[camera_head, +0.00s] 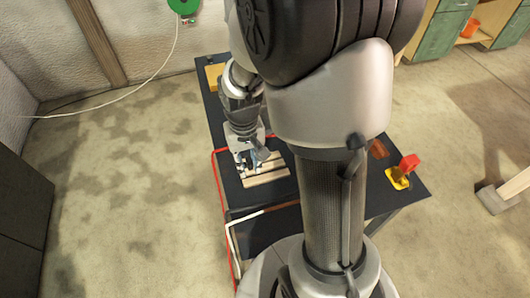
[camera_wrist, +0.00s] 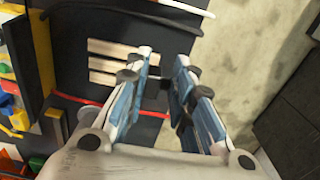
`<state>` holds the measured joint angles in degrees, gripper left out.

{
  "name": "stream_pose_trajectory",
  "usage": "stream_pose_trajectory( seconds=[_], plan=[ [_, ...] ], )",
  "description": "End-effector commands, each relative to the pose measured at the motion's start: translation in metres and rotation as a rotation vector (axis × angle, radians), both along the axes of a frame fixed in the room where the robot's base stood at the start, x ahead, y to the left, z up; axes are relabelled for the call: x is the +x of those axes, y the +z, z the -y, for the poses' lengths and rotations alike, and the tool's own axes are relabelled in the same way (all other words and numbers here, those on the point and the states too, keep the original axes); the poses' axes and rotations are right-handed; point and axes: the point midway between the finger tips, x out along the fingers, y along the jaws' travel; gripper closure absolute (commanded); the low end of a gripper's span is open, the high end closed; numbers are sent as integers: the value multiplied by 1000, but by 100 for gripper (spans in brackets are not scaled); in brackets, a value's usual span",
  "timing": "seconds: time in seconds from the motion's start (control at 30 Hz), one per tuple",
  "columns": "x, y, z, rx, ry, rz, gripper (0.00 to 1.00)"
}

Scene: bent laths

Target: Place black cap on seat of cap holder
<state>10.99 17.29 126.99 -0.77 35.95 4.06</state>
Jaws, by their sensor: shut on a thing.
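My gripper (camera_head: 251,160) is over the dark table near the light wooden slats. In the wrist view my gripper (camera_wrist: 164,72) has its two blue-and-grey fingers on either side of a small dark thing (camera_wrist: 156,84), taken to be the black cap, mostly hidden between them. The light wooden slats (camera_head: 266,178) lie on the table beside the fingertips; they also show in the wrist view (camera_wrist: 108,62). I cannot make out for sure which thing is the cap holder or its seat.
The dark table (camera_head: 215,122) has a yellow block (camera_head: 213,76) at its back left and a red piece on a yellow base (camera_head: 401,179) at right. A red strip (camera_head: 219,188) and a white strip (camera_head: 232,240) run along the near left edge. Floor left is clear.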

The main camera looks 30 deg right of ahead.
Motion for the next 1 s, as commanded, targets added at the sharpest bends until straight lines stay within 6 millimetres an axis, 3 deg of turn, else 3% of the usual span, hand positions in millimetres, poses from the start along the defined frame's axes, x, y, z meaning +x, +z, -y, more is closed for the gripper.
stream_pose_trajectory(
  seconds=[0.07, 0.17, 0.7, 1.0],
  plan=[
    [-4, 11, 4, -1, -15, 0, 88],
    [-6, 6, 5, 0, -23, -4, 88],
    [-7, -127, 5, -1, -22, -6, 88],
    [-6, -151, 5, -1, -22, -3, 88]
  ],
)
